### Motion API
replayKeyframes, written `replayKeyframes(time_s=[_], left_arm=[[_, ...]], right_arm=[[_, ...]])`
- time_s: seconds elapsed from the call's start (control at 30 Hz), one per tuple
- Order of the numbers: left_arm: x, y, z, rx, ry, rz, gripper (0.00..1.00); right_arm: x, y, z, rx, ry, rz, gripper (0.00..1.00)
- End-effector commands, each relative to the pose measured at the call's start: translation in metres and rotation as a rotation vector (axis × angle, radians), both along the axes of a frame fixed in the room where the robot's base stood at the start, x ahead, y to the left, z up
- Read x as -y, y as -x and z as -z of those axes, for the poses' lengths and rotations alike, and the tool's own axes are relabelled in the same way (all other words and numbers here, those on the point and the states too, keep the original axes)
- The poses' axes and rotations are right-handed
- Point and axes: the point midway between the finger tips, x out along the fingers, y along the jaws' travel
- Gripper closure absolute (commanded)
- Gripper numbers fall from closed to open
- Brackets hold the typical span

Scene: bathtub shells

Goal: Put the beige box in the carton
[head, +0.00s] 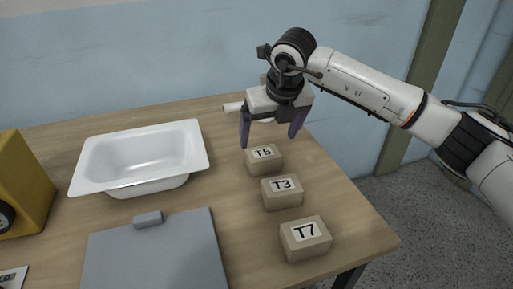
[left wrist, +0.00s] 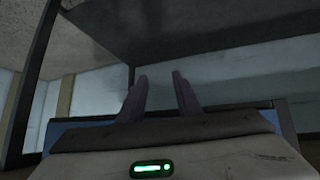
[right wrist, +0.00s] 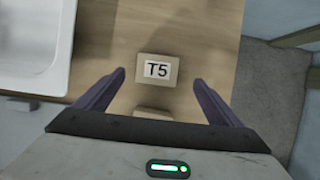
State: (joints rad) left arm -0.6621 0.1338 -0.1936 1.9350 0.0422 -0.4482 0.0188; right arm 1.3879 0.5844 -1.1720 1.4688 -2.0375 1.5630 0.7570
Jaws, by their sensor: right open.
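Beige boxes with labels stand in a row along the table's right side in the head view: T5 (head: 264,161), T3 (head: 282,194) and T7 (head: 305,240). T5 also shows in the right wrist view (right wrist: 157,83). Another beige block (right wrist: 152,112) shows there below T5, partly hidden by my gripper. My right gripper (head: 269,141) is open and empty, pointing down above and just behind T5. My left gripper (left wrist: 160,75) shows only in the left wrist view, its fingers apart with nothing between them. I cannot identify a carton in these frames.
A white basin (head: 90,172) stands left of the boxes. A grey flat panel (head: 155,255) with a raised block lies at the front. A yellow object (head: 22,185) stands at the far left. A white cylindrical piece (head: 232,107) shows beside my right gripper. The wall closes the back.

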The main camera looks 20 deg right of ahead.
Motion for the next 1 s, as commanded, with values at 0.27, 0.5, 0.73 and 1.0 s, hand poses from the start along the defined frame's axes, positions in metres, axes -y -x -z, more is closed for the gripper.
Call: replayKeyframes(time_s=[0.27,0.5,0.73,1.0], left_arm=[[-0.001,0.024,0.013,-0.055,-0.003,-0.002,0.69],[-0.001,0.023,0.005,-0.049,0.0,-0.003,0.69],[-0.002,0.015,-0.002,-0.031,0.001,-0.006,0.69],[-0.003,0.013,-0.002,-0.028,-0.001,-0.006,0.69]], right_arm=[[-0.001,-0.014,0.036,-0.004,0.0,0.0,0.12],[-0.004,-0.022,0.058,-0.007,0.002,-0.001,0.12],[-0.006,-0.034,0.085,-0.003,0.0,0.0,0.12],[-0.006,-0.035,0.088,-0.002,0.001,-0.002,0.12]])
